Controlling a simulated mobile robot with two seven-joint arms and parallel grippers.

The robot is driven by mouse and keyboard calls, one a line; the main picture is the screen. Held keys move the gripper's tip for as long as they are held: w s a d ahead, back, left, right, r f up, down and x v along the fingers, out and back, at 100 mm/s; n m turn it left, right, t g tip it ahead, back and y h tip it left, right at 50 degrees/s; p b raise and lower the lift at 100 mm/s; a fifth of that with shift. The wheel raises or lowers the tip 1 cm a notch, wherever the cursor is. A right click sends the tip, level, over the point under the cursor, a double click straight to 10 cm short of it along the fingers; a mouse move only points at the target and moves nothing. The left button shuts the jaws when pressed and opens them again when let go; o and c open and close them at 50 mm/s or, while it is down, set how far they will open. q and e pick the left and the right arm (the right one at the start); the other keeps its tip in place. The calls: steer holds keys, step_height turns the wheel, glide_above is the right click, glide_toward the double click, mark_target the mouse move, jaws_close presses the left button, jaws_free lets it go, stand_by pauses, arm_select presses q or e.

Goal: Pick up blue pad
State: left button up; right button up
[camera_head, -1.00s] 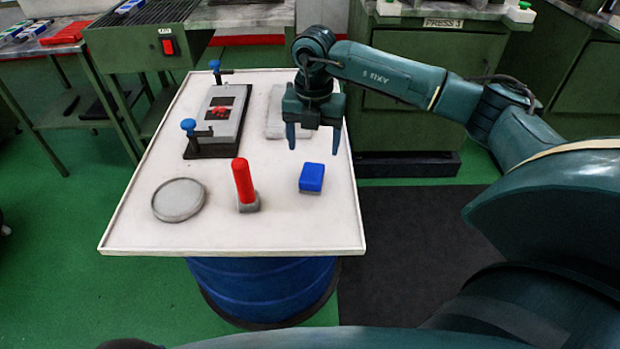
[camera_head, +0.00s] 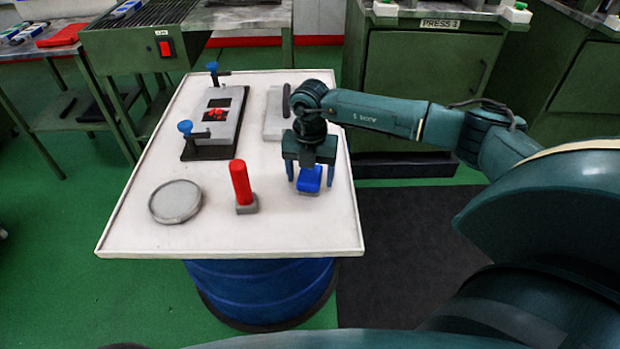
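The blue pad (camera_head: 309,180) is a small blue block on a thin grey base, resting on the white table (camera_head: 270,236) right of the red-handled stamp. My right gripper (camera_head: 310,182) points down over it. One finger is at each side of the pad, with a gap visible at least on the left, so the gripper is open. The upper rear part of the pad is hidden under the gripper body. My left gripper is not in view.
A red upright handle on a grey foot (camera_head: 241,183) stands just left of the pad. A round grey dish (camera_head: 176,201) lies farther left. A grey mould with blue-knobbed clamps (camera_head: 215,125) and a grey plate (camera_head: 275,118) lie behind. The table's front is clear.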

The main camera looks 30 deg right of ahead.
mark_target(310, 173)
steer(key=c, duration=1.1)
steer(key=shift+r, duration=0.15)
step_height(310, 173, up, 10)
steer(key=shift+f, duration=0.1)
